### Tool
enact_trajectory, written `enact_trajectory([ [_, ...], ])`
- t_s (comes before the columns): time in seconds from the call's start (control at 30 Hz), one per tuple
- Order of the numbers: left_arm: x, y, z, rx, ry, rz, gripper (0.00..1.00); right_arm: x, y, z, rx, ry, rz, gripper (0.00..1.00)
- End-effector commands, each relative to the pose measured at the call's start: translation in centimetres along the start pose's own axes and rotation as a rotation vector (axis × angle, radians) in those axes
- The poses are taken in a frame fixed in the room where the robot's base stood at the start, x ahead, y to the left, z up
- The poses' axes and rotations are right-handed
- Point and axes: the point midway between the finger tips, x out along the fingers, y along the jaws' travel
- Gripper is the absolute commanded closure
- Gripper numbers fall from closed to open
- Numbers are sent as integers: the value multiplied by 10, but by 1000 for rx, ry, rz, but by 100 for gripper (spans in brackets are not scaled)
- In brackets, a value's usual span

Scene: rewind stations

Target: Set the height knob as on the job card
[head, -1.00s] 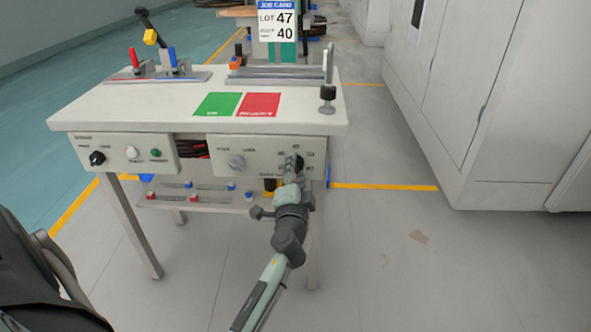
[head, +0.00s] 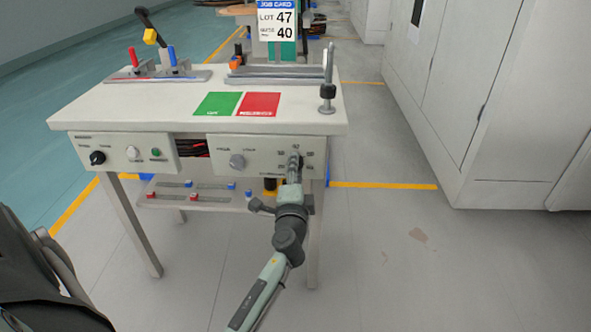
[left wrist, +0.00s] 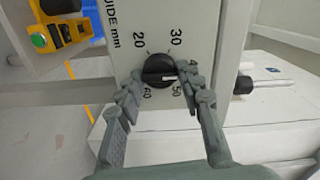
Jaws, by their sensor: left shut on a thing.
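The height knob (left wrist: 159,70) is a black round dial in the left wrist view, beside the print "GUIDE mm". Its white mark points right, on the side of a partly covered "4"; the exact reading is hard to tell. The numbers 20, 30, 50 and 60 also show around it. My left gripper (left wrist: 160,85) is shut on the knob, one finger on each side. In the head view the left gripper (head: 295,168) is at the right end of the bench's front panel. The job card (head: 277,20) shows LOT 47 and, below, 40. My right gripper is not in view.
The bench top (head: 150,105) carries a green pad (head: 217,104), a red pad (head: 259,104) and an upright clamp (head: 327,80). Other knobs sit on the front panels (head: 125,152). Grey cabinets (head: 470,100) stand at the right; the floor between is clear.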

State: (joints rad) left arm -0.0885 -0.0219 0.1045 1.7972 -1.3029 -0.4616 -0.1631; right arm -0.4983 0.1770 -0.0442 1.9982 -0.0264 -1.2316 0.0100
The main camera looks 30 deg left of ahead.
Motion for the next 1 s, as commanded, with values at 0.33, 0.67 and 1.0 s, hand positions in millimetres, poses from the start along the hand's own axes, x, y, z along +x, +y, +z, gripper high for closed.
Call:
enact_trajectory([
  [0.33, 1, -1, 0, -2, 1, -2, 44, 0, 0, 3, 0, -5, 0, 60],
  [0.67, -19, 1, 0, -3, 0, 1, 44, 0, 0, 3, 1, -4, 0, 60],
  [1.0, -69, 0, 0, -1, 0, -1, 44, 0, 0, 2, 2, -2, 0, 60],
])
